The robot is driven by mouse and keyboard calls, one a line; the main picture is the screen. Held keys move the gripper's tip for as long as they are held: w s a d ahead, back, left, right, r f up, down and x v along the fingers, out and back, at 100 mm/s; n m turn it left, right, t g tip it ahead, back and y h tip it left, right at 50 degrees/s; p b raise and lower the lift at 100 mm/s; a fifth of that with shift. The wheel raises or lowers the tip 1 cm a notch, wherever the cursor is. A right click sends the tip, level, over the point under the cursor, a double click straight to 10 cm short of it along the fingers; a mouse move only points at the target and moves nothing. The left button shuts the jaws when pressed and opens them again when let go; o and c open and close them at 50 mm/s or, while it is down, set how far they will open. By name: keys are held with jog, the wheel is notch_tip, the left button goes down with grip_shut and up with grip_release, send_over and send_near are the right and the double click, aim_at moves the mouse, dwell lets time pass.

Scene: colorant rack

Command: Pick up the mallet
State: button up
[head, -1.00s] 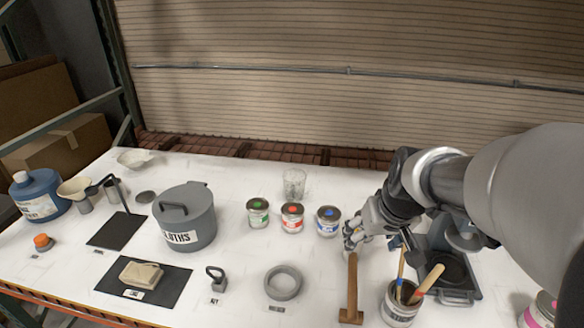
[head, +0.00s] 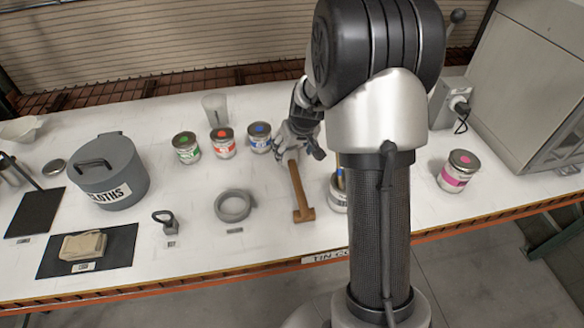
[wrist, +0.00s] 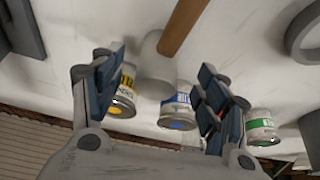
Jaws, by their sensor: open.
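The mallet has a brown wooden handle (head: 297,188) lying on the white table, with a wooden crosspiece at its near end. In the wrist view its pale, rounded head (wrist: 157,68) and part of the handle show. My gripper (wrist: 161,64) is open, its two dark-padded fingers on either side of the pale head. I see gaps between head and fingers, and cannot tell how far the fingertips are above the table. In the head view my gripper (head: 303,145) is at the far end of the handle and hides the mallet's head there.
Tins with blue (head: 259,138), red (head: 222,144) and green (head: 186,148) lids stand left of my gripper. A yellow-marked tin (wrist: 123,92) is close to one finger. A grey ring (head: 233,206) lies left of the handle. A brush tin (head: 338,196) stands right, partly hidden by my arm.

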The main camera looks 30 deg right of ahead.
aim_at(291, 157)
jog(key=b+x, duration=0.1)
jog(key=x, duration=0.5)
jog(key=shift+w+f+b, duration=0.15)
jog(key=shift+f+b, duration=0.15)
jog(key=shift+b, duration=0.1)
jog(key=shift+c, duration=0.5)
jog(key=c, duration=1.2)
jog(key=shift+r, duration=0.15)
notch_tip(291, 157, up, 20)
jog(key=p, duration=0.5)
